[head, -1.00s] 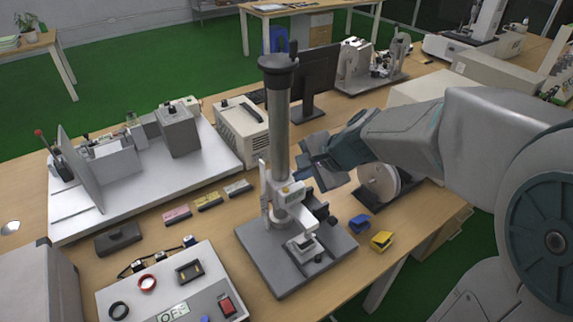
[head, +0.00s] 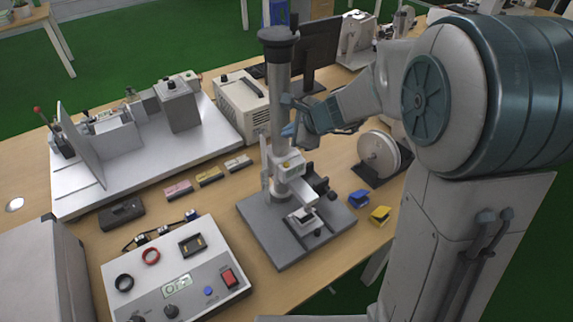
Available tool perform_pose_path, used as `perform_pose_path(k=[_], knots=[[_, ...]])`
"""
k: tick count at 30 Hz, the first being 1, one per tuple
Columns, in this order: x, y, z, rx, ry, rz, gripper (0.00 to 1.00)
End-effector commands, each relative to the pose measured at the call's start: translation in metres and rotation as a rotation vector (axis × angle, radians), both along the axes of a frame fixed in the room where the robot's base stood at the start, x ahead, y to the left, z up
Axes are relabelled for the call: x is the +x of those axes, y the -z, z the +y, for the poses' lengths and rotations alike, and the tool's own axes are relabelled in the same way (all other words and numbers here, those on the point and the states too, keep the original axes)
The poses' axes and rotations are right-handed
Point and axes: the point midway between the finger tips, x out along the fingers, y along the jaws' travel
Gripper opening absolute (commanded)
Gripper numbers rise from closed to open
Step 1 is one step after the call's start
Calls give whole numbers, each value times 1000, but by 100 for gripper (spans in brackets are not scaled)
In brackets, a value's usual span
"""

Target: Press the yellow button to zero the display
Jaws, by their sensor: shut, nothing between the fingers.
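A test stand (head: 281,105) with a grey column and flat base stands in the middle of the bench. A white gauge head (head: 289,165) is mounted low on the column. A tiny yellow spot, seemingly the yellow button (head: 285,166), shows on its upper face. The gauge's display is too small to read. My gripper (head: 291,129) is shut and empty. In the picture it lies above the gauge head, close to the column's right side, apart from the button. Whether it touches the column cannot be told.
A control box (head: 215,283) with a red switch and a small screen sits front left. Blue (head: 359,198) and yellow (head: 380,215) small blocks lie right of the stand. A reel (head: 379,152) and a monitor (head: 318,50) stand behind. Bare wood shows left of the stand's base.

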Motion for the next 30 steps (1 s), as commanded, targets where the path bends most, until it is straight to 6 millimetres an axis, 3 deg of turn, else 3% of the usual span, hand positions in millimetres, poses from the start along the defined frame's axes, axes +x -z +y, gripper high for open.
perform_pose_path(k=[15, 21, 30], knots=[[0, 70, 0, 0, -1, -1, 0], [0, 81, 0, -1, -1, -1, 0], [0, 81, 0, -1, -1, -1, 0]])
